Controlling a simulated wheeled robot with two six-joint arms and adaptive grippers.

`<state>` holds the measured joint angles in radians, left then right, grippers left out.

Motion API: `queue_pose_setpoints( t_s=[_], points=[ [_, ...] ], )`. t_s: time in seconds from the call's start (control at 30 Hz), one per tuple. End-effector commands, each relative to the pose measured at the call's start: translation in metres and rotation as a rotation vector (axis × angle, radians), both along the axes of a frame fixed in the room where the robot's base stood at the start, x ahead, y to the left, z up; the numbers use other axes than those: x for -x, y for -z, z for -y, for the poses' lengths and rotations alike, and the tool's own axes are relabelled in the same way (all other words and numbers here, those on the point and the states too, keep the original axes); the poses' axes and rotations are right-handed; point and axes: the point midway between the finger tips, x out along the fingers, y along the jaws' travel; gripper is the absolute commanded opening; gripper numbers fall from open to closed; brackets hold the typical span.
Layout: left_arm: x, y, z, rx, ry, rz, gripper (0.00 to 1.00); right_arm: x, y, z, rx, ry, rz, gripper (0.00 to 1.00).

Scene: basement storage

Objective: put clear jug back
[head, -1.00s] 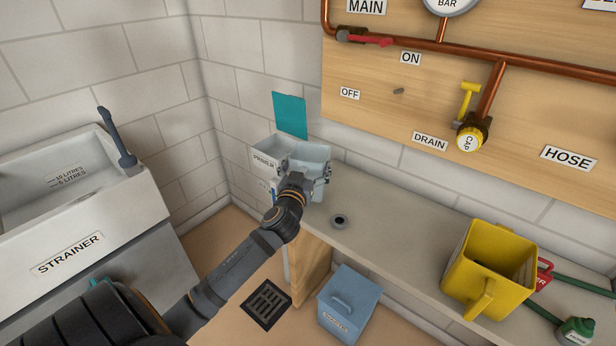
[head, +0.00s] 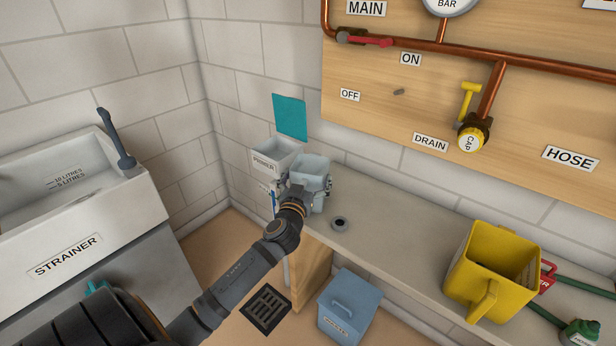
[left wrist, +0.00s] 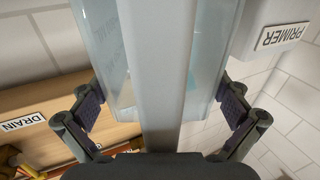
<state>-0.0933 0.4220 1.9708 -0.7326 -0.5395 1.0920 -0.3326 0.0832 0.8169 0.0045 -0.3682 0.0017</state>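The clear jug (head: 311,166), a pale translucent vessel, is upright at the left end of the bench, just right of the white PRIMER container (head: 266,160). My left gripper (head: 305,186) is at the jug's near side with one finger on each side of its body. In the left wrist view the jug (left wrist: 205,60) fills the space between the finger pads, which lie against its sides, and its grey handle bar (left wrist: 165,70) runs down the middle. The jug's base is partly hidden by my gripper, so I cannot tell whether it touches the bench. My right gripper is not seen.
The grey bench (head: 395,235) is clear in the middle except for a small dark ring (head: 340,223). A yellow jug (head: 487,272) stands to the right. A teal panel (head: 290,117) is on the wall behind. A blue lidded bin (head: 348,305) stands below; the STRAINER sink (head: 75,220) is left.

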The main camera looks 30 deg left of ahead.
Motion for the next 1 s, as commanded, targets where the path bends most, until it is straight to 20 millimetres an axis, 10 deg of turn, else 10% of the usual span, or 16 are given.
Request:
queue_pose_setpoints(
  t_s=[0.2, 0.7, 1.0],
  points=[
    [0.0, -0.005, 0.0, 0.0, 0.0, 0.0, 1.0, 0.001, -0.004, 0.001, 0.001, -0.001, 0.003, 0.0],
    [0.101, 0.004, 0.035, 0.0, 0.001, -0.003, 1.0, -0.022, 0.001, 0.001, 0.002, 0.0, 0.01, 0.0],
    [0.114, 0.002, 0.038, 0.0, -0.001, 0.001, 1.0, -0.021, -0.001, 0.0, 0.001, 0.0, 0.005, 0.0]
  ],
)
